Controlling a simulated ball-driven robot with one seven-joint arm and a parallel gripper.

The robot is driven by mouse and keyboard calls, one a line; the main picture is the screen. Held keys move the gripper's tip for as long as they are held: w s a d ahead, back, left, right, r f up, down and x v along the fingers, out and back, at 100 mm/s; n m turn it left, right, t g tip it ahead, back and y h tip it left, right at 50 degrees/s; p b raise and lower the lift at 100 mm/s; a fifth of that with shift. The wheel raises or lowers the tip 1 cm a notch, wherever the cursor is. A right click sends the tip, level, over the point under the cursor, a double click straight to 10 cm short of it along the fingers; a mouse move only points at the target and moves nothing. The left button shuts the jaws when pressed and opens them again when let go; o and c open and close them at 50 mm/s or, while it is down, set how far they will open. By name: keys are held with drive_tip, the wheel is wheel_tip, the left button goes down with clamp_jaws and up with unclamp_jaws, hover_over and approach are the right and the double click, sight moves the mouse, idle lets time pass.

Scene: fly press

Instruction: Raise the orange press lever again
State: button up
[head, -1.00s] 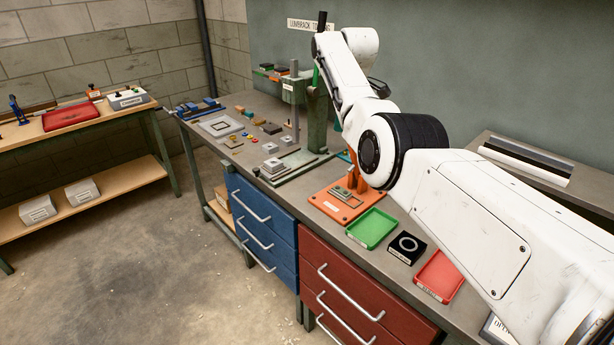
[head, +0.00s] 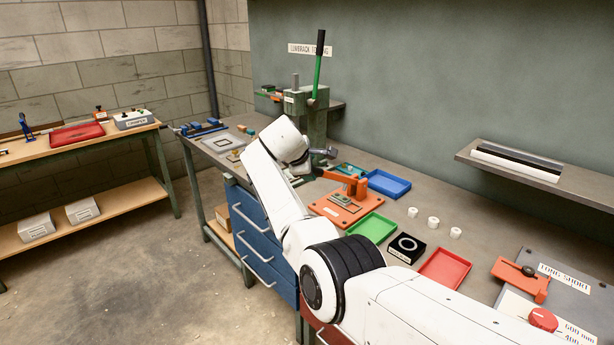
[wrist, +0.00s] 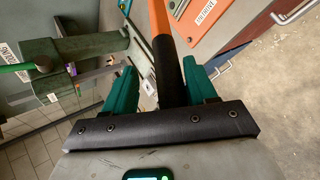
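The orange press (head: 358,187) stands on its orange base (head: 328,211) on the bench in the head view. Its orange lever (head: 337,177) reaches left from it, close to level, toward my wrist. In the wrist view the lever's orange bar (wrist: 160,17) ends in a black grip (wrist: 170,78) that runs between the two teal fingers of my gripper (wrist: 162,88). The fingers are apart, with a clear gap between the left finger and the grip; the right finger is close to it. In the head view my arm hides the grip and most of my gripper.
A green press with a long green lever (head: 317,70) stands behind my wrist. A blue tray (head: 388,184), green tray (head: 372,228), black block (head: 406,248) and red tray (head: 445,268) lie around the orange press.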

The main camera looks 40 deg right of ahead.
drive_tip(key=shift+a+f+h, duration=0.25)
drive_tip(key=shift+f+h, duration=0.05)
drive_tip(key=shift+s+a+r+p, duration=0.15)
drive_tip(key=shift+a+r+p, duration=0.15)
drive_tip(key=shift+r+p, duration=0.35)
drive_tip(key=p+v, duration=0.7)
drive_tip(key=v, duration=0.4)
drive_tip(key=shift+a+f, duration=0.35)
drive_tip(key=shift+f, duration=0.05)
idle(0.5)
drive_tip(key=shift+s, duration=0.15)
idle(0.4)
